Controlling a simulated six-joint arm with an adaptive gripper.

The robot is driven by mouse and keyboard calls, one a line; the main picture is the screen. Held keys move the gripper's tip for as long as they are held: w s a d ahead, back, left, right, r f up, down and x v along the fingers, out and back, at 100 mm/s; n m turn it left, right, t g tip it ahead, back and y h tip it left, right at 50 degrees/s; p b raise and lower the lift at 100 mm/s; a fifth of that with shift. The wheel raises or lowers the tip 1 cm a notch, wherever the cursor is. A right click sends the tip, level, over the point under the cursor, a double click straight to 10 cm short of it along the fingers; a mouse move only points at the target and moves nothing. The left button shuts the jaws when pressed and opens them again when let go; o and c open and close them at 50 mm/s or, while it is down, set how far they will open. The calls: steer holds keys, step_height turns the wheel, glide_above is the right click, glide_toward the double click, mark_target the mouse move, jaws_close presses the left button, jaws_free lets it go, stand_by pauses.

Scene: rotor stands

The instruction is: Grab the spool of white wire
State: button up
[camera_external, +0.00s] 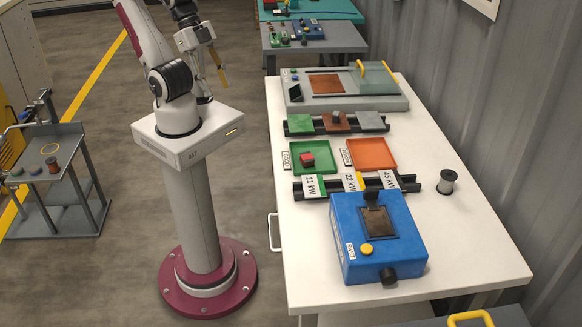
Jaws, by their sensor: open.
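A small spool of pale, whitish wire (446,182) stands upright on the white table, near its right side. It has a light body with dark ends. My gripper (222,82) hangs beside my arm, left of the table and well away from the spool. Its jaws are open and appear empty, though they are small in this view. Nothing covers the spool.
A blue machine (346,226) stands left of and nearer than the spool. Green (297,148) and orange (388,160) trays and a rail of labelled plates lie left of it. A corrugated wall (480,110) rises behind. The table's right front is clear.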

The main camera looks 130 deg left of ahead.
stand_by(0.4)
steer(key=w+a+m+y, duration=0.55)
steer(key=w+a, duration=0.75)
steer(key=w, duration=0.4)
steer(key=w+a+m+y, duration=0.4)
steer(key=w+a+m, duration=0.3)
steer(key=w+a, duration=0.7)
steer(key=w+a+f+m+t+y, duration=0.15)
steer(key=w+f+m, duration=0.6)
steer(key=w, duration=0.75)
steer(key=w+a+f+m+t, duration=0.2)
steer(key=w+f+m, duration=0.15)
steer(key=f, duration=0.35)
steer(key=m+t+h, duration=0.1)
steer(key=m+h, duration=0.1)
steer(key=m, duration=0.2)
glide_toward(442, 180)
steer(key=x, duration=0.3)
steer(key=shift+d, duration=0.1)
steer(key=shift+w, duration=0.1)
steer(key=shift+x, duration=1.25)
